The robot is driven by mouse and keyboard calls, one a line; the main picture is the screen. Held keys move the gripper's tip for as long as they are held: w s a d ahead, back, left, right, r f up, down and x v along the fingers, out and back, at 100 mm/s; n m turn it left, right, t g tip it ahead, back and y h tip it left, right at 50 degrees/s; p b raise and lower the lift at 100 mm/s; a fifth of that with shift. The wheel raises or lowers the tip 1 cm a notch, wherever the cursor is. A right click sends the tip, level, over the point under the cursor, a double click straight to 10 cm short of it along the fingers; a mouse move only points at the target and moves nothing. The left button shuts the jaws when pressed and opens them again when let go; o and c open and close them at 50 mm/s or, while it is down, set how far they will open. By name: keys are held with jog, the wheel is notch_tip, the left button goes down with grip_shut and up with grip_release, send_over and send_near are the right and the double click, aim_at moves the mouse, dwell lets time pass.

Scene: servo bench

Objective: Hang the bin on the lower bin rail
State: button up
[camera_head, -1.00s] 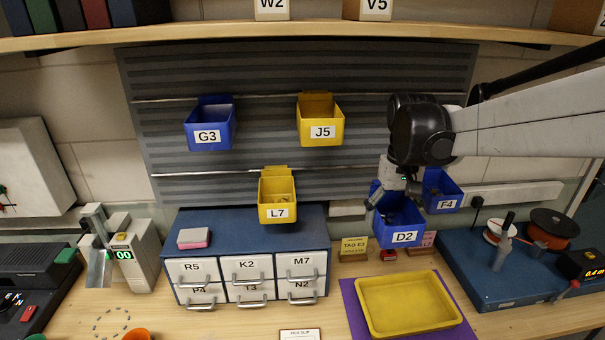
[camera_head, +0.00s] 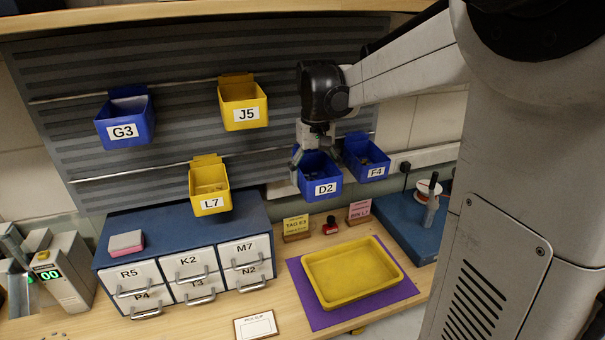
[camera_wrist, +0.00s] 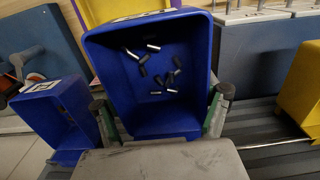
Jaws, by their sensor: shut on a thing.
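My gripper (camera_head: 312,150) is shut on the blue bin D2 (camera_head: 320,173) and holds it upright in front of the grey panel, just left of bin F4. In the wrist view my fingers (camera_wrist: 160,125) grip bin D2 (camera_wrist: 145,85) on both sides near its back; several small dark and silver cylinders lie inside. The lower bin rail (camera_head: 130,173) runs across the panel behind; it also shows in the wrist view (camera_wrist: 275,143). Whether D2's back touches the rail is hidden by my gripper.
Yellow bin L7 (camera_head: 209,187) hangs on the lower rail to the left, and blue bin F4 (camera_head: 366,158) is close at the right. Bins G3 (camera_head: 125,120) and J5 (camera_head: 242,104) hang above. A yellow tray (camera_head: 350,272) and drawer cabinet (camera_head: 185,225) are below.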

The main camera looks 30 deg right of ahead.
aim_at(305, 167)
jog(key=shift+w+d, duration=0.2)
jog(key=shift+w, duration=0.85)
jog(key=shift+w+d, duration=0.25)
jog(key=shift+w, duration=0.75)
jog(key=shift+w+d, duration=0.2)
jog(key=shift+w, duration=0.85)
jog(key=shift+w+f+b, duration=0.1)
jog(key=shift+f+b, duration=0.4)
jog(key=shift+f, duration=0.35)
jog(key=o, duration=1.4)
